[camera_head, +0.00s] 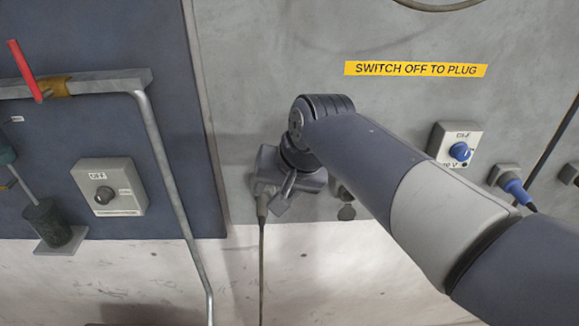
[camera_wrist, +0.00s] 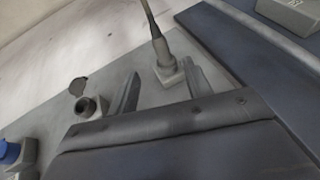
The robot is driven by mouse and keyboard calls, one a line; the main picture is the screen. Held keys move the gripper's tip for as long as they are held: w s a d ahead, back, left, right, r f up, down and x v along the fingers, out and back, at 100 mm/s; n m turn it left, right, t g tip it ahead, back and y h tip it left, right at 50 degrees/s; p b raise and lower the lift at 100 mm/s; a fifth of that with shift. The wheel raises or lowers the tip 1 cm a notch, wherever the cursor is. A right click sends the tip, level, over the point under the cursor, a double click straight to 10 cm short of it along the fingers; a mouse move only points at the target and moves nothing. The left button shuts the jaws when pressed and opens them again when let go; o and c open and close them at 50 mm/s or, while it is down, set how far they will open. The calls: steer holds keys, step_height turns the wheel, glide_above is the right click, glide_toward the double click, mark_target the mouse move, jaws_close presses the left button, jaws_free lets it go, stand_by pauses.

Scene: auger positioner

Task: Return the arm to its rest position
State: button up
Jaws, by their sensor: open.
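My gripper (camera_head: 281,194) is at the end of my arm, which reaches in from the lower right to the grey wall panel. In the wrist view its two fingers (camera_wrist: 161,72) are spread apart with nothing held between them. A grey plug (camera_wrist: 161,47) with a cable sits in a wall socket (camera_wrist: 169,75) just beyond the gap between the fingertips. In the head view this plug (camera_head: 262,204) shows beside my gripper, its cable hanging down. My gripper and wrist hide most of that socket. I cannot tell how far the fingertips are from the plug.
An open-lidded socket (camera_wrist: 91,106) is beside the gripper. A switch box with a blue knob (camera_head: 460,151) and a blue plug (camera_head: 515,188) are to the right. A yellow sign (camera_head: 416,69) is above. A blue panel (camera_head: 110,30) with a metal pipe (camera_head: 165,165) is left.

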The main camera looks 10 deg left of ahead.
mark_target(264, 212)
steer(key=p+x, duration=0.1)
steer(key=x, duration=0.9)
steer(key=shift+w+f, duration=0.1)
steer(key=shift+a+f, duration=0.15)
steer(key=shift+f, duration=0.15)
steer(key=shift+s+d+r, duration=0.1)
steer(key=shift+s+d, duration=0.1)
steer(key=shift+s, duration=0.3)
steer(key=shift+w, duration=0.15)
